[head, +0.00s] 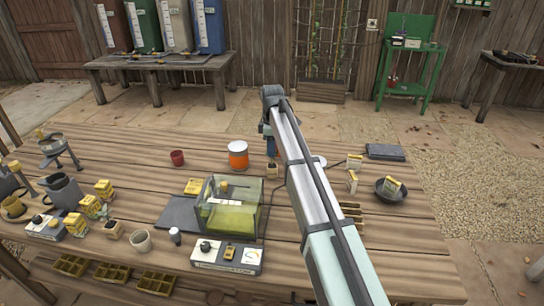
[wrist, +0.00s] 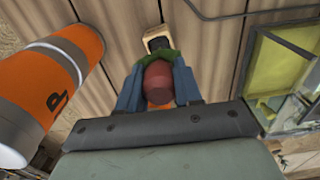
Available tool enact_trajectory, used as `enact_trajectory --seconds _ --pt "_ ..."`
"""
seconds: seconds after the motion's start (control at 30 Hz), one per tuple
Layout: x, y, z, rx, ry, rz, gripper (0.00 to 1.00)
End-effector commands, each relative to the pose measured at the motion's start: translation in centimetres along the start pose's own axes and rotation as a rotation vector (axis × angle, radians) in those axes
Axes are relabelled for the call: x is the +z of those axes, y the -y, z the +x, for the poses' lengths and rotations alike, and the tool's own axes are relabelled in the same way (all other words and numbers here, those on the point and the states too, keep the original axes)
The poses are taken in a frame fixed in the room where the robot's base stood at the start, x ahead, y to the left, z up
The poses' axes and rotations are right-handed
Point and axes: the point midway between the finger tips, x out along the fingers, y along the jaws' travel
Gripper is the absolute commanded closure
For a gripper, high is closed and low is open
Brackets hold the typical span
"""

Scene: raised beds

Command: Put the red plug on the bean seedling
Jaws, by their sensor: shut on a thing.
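My gripper (wrist: 158,88) is shut on a rounded red plug (wrist: 158,80), which sits between its two blue fingers. A bit of green (wrist: 170,57) shows just beyond the red plug; I cannot tell whether it belongs to the plug or to a seedling. A small beige pot with a dark top (wrist: 157,38) stands just beyond the fingers in the wrist view. In the head view my gripper (head: 270,147) points down above that small pot (head: 272,171). The plug is too small to make out there, and I cannot make out a clear bean seedling.
An orange and white can (head: 238,155) stands close to the left of my gripper, and a red cup (head: 177,157) is farther left. A clear-walled box (head: 228,208) stands in front. A dark bowl (head: 390,190) is at the right. Bare planks lie behind the can.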

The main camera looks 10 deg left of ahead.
Motion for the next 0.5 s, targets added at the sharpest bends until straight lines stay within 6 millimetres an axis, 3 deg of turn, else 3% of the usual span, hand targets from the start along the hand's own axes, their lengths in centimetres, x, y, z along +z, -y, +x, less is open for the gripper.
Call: enact_trajectory --seconds 0.33,0.5 --pt "0.1 0.0 3.5 0.000 -0.001 0.000 0.95" --pt "0.0 0.0 3.9 0.002 -0.002 0.000 0.95"
